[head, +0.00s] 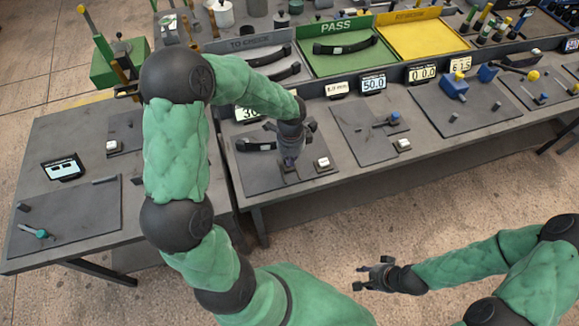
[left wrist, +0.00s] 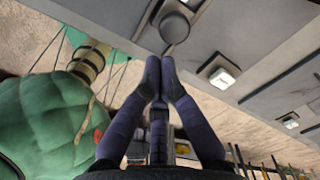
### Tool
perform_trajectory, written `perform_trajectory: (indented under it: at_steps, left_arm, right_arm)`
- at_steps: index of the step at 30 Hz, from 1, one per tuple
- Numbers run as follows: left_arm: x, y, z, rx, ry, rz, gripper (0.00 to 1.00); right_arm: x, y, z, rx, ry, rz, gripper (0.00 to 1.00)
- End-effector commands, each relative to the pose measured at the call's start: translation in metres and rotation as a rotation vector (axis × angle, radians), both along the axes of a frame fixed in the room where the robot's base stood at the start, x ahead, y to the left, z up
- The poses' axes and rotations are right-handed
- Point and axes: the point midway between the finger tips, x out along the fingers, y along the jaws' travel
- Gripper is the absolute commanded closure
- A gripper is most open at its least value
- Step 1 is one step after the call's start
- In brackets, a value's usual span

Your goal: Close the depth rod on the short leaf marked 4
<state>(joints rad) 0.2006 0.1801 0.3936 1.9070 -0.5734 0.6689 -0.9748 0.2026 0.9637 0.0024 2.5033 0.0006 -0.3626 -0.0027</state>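My left gripper (head: 290,166) points down over a dark grey plate (head: 262,178) on the bench. In the left wrist view its two dark purple fingers (left wrist: 160,64) meet at the tips, with nothing clearly held between them. Just past the tips is a round grey disc (left wrist: 174,27) with a thin stem. I cannot tell if the fingers touch it. A white-topped block (head: 322,163) stands right of the gripper and also shows in the left wrist view (left wrist: 221,75). No mark 4 is readable, and I cannot make out the depth rod for certain. My right gripper (head: 360,277) is open and empty, off the bench.
A black curved leaf (head: 256,145) lies on the plate's back part. Behind are a green PASS tray (head: 335,65), a yellow tray (head: 425,42) and several displays such as the 50.0 one (head: 373,83). Another plate (head: 372,135) lies to the right. Floor in front is clear.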

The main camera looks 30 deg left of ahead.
Motion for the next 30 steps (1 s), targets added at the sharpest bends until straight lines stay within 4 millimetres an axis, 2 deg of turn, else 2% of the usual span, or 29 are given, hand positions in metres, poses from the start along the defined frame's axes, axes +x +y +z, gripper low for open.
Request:
perform_trajectory:
  at_steps: [15, 30]
  left_arm:
    - [0.0, 0.0, 0.027, 0.0, 0.001, -0.001, 1.0]
    - [-0.001, -0.001, 0.027, -0.001, 0.002, 0.0, 1.0]
  right_arm:
    - [0.0, 0.0, 0.024, 0.0, 0.0, 0.0, 0.6]
    - [0.0, 0.0, 0.024, 0.0, 0.0, 0.0, 0.6]
